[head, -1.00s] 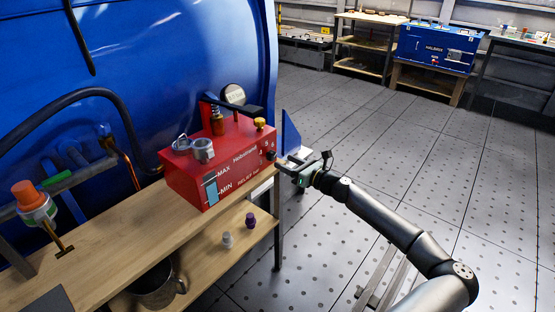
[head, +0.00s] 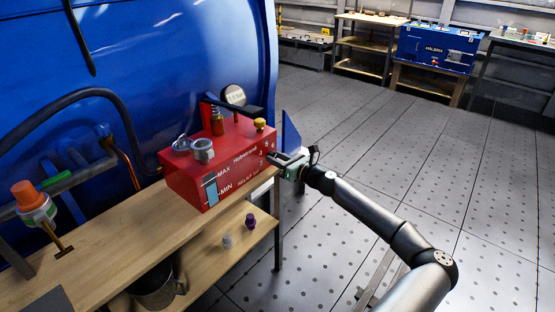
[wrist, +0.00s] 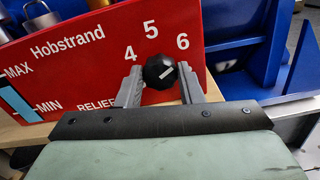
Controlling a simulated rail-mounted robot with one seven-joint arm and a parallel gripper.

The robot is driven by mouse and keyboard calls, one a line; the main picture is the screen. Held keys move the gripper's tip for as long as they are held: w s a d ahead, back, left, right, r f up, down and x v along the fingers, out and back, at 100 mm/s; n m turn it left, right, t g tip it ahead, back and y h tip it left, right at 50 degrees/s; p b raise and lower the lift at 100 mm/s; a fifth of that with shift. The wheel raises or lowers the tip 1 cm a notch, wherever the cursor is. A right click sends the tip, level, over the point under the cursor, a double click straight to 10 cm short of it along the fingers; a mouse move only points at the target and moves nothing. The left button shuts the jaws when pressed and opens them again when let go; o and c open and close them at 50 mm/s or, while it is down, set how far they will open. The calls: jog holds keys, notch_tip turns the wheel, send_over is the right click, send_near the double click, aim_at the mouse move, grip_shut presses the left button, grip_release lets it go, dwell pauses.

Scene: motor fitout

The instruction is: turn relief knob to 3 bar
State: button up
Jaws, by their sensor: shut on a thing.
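The red Hobstrand unit (head: 222,160) stands on the wooden bench. Its front panel (wrist: 85,62) carries the relief scale, MAX and MIN marks and a level window. The relief knob (wrist: 160,71) is round and black with a white pointer line. In the wrist view the line slants up to the right, towards the 6 side; 4, 5 and 6 show around it and the 3 cannot be made out there. My gripper (head: 277,159) is at the panel's right end, shut on the knob. Its two grey fingers (wrist: 160,88) sit at the knob's left and right.
A blue tank (head: 150,60) rises behind the bench (head: 110,245). Metal rings (head: 203,150) and a yellow cap (head: 260,124) sit on top of the unit. A blue plate (head: 290,134) stands behind my gripper. The floor to the right is open.

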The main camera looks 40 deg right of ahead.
jog(key=shift+f+n, duration=0.1)
jog(key=shift+n, duration=0.3)
jog(key=shift+f+n+b, duration=0.15)
jog(key=shift+n+b, duration=6.55)
jog(key=shift+n, duration=2.05)
jog(key=shift+f+n+b, duration=0.1)
jog(key=shift+n+b, duration=6.6)
jog(key=shift+n, duration=2.05)
jog(key=shift+r, duration=0.1)
jog(key=o, duration=1)
jog(key=shift+c, duration=0.2)
